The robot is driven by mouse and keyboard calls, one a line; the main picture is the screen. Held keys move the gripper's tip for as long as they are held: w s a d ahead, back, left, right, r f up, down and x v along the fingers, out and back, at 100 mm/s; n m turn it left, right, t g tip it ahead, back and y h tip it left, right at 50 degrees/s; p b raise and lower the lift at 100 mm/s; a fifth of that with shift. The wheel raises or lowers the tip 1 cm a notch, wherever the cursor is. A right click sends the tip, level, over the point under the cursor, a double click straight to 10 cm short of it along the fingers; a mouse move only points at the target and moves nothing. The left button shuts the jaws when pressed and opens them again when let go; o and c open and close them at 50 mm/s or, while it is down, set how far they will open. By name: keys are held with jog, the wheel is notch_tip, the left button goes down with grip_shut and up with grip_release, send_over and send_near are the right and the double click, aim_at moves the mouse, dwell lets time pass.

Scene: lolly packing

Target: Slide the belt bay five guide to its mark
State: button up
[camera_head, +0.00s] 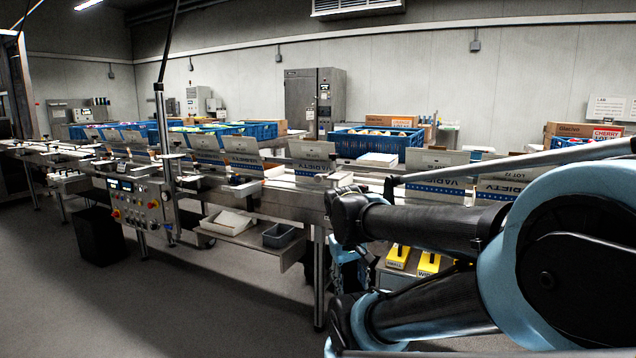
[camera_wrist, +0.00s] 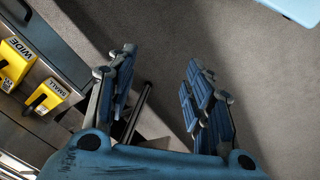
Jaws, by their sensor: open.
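The conveyor belt (camera_head: 290,186) runs across the head view from the far left toward my arm. Small guide-like fittings (camera_head: 243,189) sit along its near edge, but I cannot tell which is the bay five guide, and no mark for it is readable. My arm covers the right part of the line. My gripper (camera_wrist: 158,68) is open and empty in the wrist view, its two blue-padded fingers apart over grey floor. It is beside the bench front and touches nothing that I can see.
Yellow blocks marked WIDE (camera_wrist: 14,62) and SMALL (camera_wrist: 46,97) are left of my gripper. A control panel (camera_head: 141,205) fronts the line. Cartons marked VARIETY (camera_head: 437,187) and blue crates (camera_head: 372,144) stand along and behind the belt. Floor in front is clear.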

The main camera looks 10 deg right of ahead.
jog(key=w+d+r+n+h, duration=0.2)
jog(key=w+d+r+h, duration=0.15)
jog(key=w+r, duration=0.45)
jog(key=n+t+h, duration=0.3)
jog(key=t+h, duration=0.5)
jog(key=h, duration=0.2)
send_near(316, 179)
jog(key=x, duration=1.1)
